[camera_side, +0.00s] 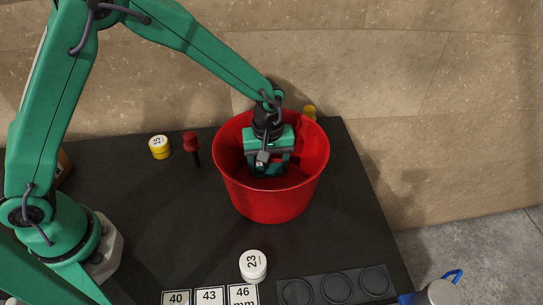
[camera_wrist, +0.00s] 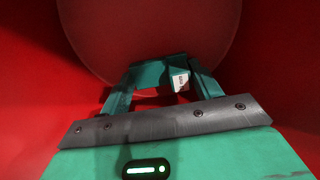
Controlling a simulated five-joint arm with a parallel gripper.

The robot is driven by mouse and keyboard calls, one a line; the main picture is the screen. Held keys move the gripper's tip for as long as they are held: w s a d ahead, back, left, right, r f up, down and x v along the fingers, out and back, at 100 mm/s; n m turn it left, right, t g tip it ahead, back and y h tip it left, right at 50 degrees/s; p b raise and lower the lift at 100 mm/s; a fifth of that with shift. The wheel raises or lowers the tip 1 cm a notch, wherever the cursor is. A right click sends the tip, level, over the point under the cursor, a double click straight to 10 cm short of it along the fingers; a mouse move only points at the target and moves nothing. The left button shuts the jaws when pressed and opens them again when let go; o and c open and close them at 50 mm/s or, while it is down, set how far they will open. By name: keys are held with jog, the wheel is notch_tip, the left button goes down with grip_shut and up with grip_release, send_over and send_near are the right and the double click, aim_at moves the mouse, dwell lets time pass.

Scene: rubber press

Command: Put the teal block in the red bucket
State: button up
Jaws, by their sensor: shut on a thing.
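The red bucket (camera_side: 270,200) stands upright on the dark table. My gripper (camera_side: 267,166) reaches down inside it from above, and the front wall hides what is lowest. In the wrist view my gripper (camera_wrist: 158,80) is shut on the teal block (camera_wrist: 180,75), which has a small white label and sits between the fingertips. Red bucket walls (camera_wrist: 270,60) surround it, with the round floor beyond. I cannot tell whether the block touches the floor.
A yellow-and-white weight (camera_side: 159,147) and a red-topped tool (camera_side: 192,146) stand left of the bucket. A white cylinder marked 23 (camera_side: 253,266), numbered cards (camera_side: 209,298) and a dark tray (camera_side: 317,287) with round recesses lie in front.

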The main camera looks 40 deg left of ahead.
aim_at(268, 169)
jog(key=o, duration=1.1)
jog(key=shift+f, duration=0.15)
jog(key=shift+c, duration=0.2)
notch_tip(268, 169, up, 12)
jog(key=shift+r, duration=0.2)
dwell(0.3)
